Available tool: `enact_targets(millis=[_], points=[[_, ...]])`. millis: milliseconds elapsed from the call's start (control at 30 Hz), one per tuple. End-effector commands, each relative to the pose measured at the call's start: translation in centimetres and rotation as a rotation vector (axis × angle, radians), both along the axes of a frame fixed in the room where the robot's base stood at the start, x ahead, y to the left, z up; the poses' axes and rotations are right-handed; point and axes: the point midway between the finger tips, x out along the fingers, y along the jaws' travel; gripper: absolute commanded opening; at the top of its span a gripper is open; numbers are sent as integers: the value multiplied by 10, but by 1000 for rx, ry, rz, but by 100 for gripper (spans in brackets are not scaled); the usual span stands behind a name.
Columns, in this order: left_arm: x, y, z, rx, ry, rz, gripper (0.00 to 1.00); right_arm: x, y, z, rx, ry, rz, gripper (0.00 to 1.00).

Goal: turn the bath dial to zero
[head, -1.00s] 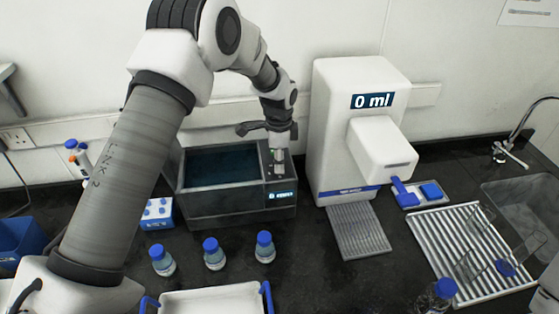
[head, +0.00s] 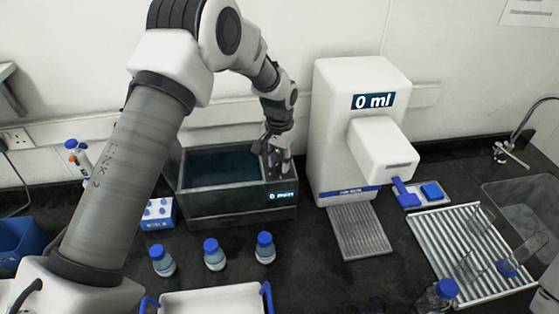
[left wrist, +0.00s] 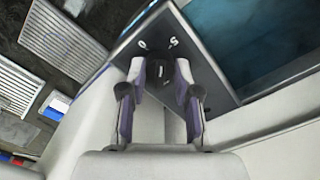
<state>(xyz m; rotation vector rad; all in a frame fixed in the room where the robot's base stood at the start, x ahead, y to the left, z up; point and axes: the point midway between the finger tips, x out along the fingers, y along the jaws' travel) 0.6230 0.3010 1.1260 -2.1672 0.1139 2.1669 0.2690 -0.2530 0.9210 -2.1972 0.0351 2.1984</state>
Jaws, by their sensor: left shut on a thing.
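The water bath (head: 230,208) is a dark open tank with blue-green water, left of the white dispenser. Its small display (head: 282,195) reads "0 min". In the left wrist view the dark dial (left wrist: 162,72) is on the bath's top panel, with the marks "0" and "5" beyond it. My left gripper (head: 275,168) is down on the panel at the bath's right end. In the left wrist view its two fingers (left wrist: 160,88) are shut on the dial, one on each side. The gripper hides the dial in the head view. My right gripper does not show.
The white dispenser (head: 350,120) reading "0 ml" stands close right of the bath. Several blue-capped bottles (head: 214,255) stand in front, behind a white tray (head: 215,301). A ribbed drain rack (head: 470,255) and sink are at right.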

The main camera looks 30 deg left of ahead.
Motion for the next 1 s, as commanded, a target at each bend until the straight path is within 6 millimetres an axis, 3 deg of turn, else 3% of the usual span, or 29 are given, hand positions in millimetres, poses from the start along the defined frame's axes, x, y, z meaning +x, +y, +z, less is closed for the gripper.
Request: enact_targets(millis=[600,1000], points=[[-5,-1,-5,3,16,556,0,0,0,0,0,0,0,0],[-4,-1,-5,4,14,744,0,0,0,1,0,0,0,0]])
